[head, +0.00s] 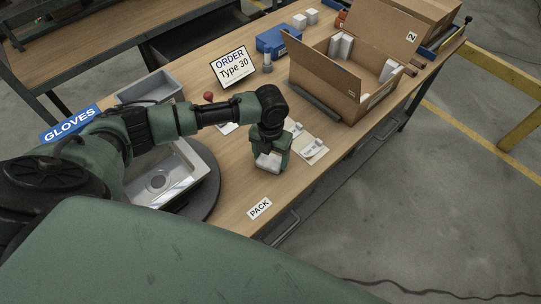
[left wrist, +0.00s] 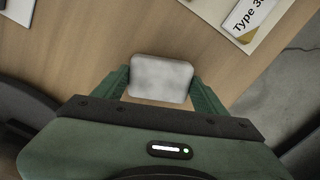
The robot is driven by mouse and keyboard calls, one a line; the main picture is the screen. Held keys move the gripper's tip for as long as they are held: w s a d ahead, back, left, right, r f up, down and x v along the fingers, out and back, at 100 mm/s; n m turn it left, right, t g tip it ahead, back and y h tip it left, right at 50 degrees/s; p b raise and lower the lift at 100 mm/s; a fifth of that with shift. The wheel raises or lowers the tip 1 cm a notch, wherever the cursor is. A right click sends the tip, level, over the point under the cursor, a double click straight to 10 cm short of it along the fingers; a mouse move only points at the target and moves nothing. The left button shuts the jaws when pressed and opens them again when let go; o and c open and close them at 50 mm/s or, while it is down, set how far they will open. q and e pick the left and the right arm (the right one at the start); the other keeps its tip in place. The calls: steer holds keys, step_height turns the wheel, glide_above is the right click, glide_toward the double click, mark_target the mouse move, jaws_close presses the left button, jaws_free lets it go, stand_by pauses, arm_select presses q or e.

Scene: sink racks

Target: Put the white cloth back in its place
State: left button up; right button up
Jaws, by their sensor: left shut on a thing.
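A white cloth, a small folded pad, shows in the left wrist view (left wrist: 161,78) between the two green fingers of my left gripper (left wrist: 162,88). In the head view the cloth (head: 269,160) is at the fingertips of the left gripper (head: 270,164), over the wooden table (head: 235,190). The left gripper is shut on it. I cannot tell whether the cloth touches the table. My right gripper does not show.
A metal sink (head: 165,178) on a dark round disc stands left of the gripper. A grey bin (head: 150,87), GLOVES sign (head: 70,124), ORDER sign (head: 233,67), blue box (head: 278,40) and open cardboard box (head: 335,85) stand behind. Cards (head: 312,150) lie right. PACK label (head: 259,208) lies in front.

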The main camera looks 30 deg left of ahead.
mark_target(271, 159)
arm_select(q)
steer(key=shift+f, duration=0.2)
steer(key=o, duration=1.3)
steer(key=shift+r, duration=0.15)
step_height(271, 159, up, 12)
steer(key=shift+r+b, duration=0.1)
steer(key=shift+b, duration=0.9)
